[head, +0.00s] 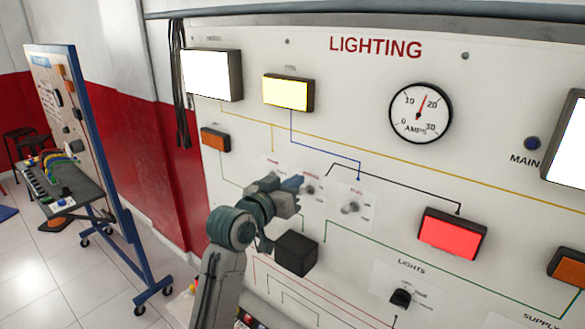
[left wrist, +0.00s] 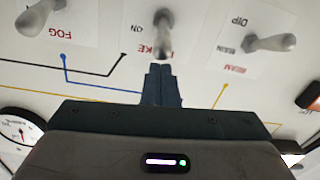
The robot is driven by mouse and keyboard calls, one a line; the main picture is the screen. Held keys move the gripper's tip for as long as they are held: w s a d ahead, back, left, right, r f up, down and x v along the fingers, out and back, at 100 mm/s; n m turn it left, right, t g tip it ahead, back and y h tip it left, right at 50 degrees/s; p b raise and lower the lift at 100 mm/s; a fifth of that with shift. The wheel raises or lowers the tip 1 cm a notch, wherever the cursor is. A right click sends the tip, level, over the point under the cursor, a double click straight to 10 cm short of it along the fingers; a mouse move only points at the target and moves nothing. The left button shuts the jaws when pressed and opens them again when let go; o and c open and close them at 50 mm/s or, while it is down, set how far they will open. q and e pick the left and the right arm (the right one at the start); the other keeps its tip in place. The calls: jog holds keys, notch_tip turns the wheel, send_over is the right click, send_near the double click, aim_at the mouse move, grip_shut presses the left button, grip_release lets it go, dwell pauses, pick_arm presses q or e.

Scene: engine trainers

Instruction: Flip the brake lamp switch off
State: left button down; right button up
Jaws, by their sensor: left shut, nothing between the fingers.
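The brake switch (head: 310,189) is a small metal toggle on the white lighting panel, partly hidden behind my left gripper in the head view. In the left wrist view the brake toggle (left wrist: 163,38) stands just beyond my fingertips, above a partly covered red label, with ON printed to its left. My left gripper (head: 292,184) is shut and empty, its blue-grey fingers (left wrist: 162,72) pointing at the toggle. Whether they touch it I cannot tell. A black line runs from the switch area to a red lamp (head: 452,233), which is lit. My right gripper is not in view.
The fog toggle (head: 350,207) is close to the right; it also shows in the left wrist view (left wrist: 35,17). The dip toggle (left wrist: 270,43) is on the other side. A lights knob (head: 400,299) sits lower. An ammeter (head: 420,113) reads below 20.

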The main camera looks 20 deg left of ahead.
pick_arm(q)
jog(key=shift+d+f, duration=0.1)
jog(key=shift+f, duration=0.2)
